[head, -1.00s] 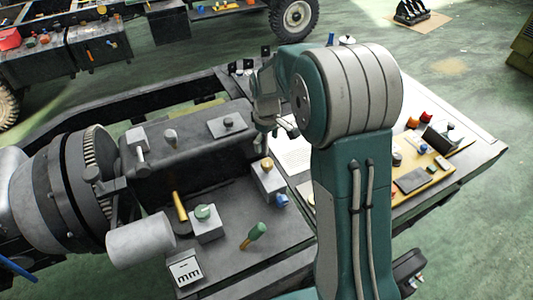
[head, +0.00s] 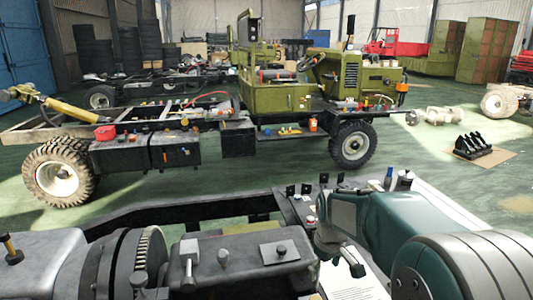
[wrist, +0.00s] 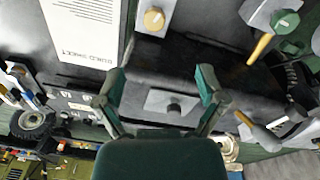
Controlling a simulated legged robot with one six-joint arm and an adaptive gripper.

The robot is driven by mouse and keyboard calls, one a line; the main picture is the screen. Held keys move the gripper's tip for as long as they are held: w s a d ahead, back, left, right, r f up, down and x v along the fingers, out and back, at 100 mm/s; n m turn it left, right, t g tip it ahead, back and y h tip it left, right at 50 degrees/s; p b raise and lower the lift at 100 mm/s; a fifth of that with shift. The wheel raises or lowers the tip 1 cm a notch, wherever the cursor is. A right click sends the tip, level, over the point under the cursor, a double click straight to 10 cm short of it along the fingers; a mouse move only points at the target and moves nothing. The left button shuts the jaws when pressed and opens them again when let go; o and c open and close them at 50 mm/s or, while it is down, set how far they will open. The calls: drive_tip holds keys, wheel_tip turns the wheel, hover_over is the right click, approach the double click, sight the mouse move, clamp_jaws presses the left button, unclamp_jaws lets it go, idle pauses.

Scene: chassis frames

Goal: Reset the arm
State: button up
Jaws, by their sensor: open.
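My arm, teal and grey, fills the lower right of the head view. My gripper (head: 338,252) is at its end, above the workbench, just right of the flat grey plate with a dark knob (head: 280,252). In the wrist view my gripper (wrist: 160,82) has its two teal fingers spread wide with nothing between them. The knobbed plate (wrist: 160,104) lies below, seen between the fingers and apart from them.
A white build sheet (wrist: 85,28) and a block with an orange knob (wrist: 154,18) are near the gripper. A geared housing (head: 125,262) stands at the left. Beyond lies green floor (head: 420,165), with a green truck (head: 275,97) behind.

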drive_tip(key=s+r+m+t, duration=0.2)
drive_tip(key=s+r+m, duration=0.1)
drive_tip(key=s, duration=0.8)
drive_tip(key=s+r+m+t, duration=0.2)
drive_tip(key=s+r, duration=0.4)
drive_tip(key=s, duration=0.6)
drive_tip(key=shift+s+m+t, duration=0.3)
drive_tip(key=shift+m+t, duration=0.1)
drive_tip(key=shift+m, duration=0.1)
